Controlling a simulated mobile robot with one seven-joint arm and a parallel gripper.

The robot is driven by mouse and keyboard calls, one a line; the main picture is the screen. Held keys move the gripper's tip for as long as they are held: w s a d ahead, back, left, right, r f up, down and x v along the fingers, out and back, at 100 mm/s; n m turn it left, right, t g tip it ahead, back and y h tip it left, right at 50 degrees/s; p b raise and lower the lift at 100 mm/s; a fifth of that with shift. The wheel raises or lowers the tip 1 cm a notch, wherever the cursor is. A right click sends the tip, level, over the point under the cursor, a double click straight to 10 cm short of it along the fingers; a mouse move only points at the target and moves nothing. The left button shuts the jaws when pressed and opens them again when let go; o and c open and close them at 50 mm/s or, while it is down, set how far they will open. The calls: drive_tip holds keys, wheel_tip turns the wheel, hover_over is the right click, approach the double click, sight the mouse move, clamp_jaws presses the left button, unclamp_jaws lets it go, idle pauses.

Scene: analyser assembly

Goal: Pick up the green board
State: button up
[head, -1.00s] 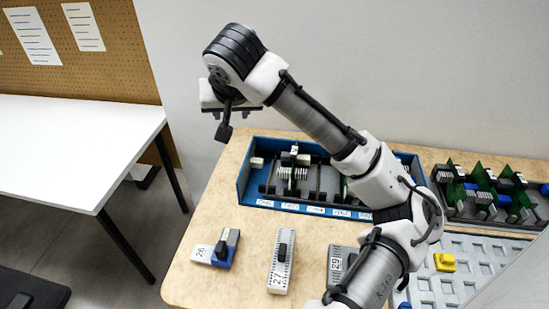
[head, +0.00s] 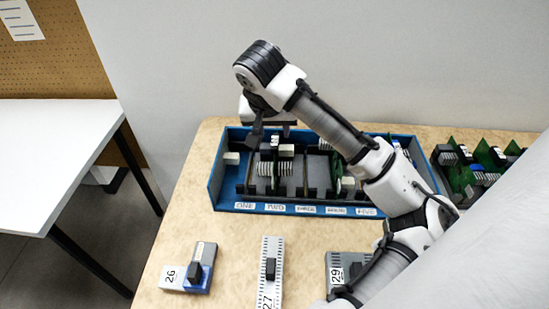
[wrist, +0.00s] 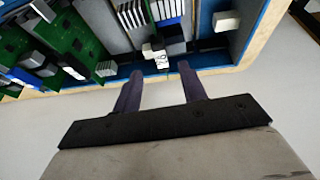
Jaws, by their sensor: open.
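Several upright green boards stand in view, and I cannot tell which one the task means. In the head view, one green board (head: 337,165) stands in the blue rack (head: 300,208), right of my gripper (head: 268,135). Other dark and green cards stand at the rack's left, partly under the gripper. In the wrist view, green boards (wrist: 78,32) lie to the left of my gripper (wrist: 160,69). My arm hides part of the rack's right side.
A second rack with green boards (head: 487,160) stands at the right. Numbered modules 26 (head: 190,268), 27 (head: 270,272) and 29 (head: 347,265) sit on the wooden table in front. A white table (head: 50,150) is at the left, with a gap between. A wall is behind.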

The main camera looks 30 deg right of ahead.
sight(275, 142)
drive_tip(key=shift+a+p+x, duration=0.2)
drive_tip(key=shift+p+x, duration=0.5)
drive_tip(key=shift+x, duration=2.4)
clamp_jaws()
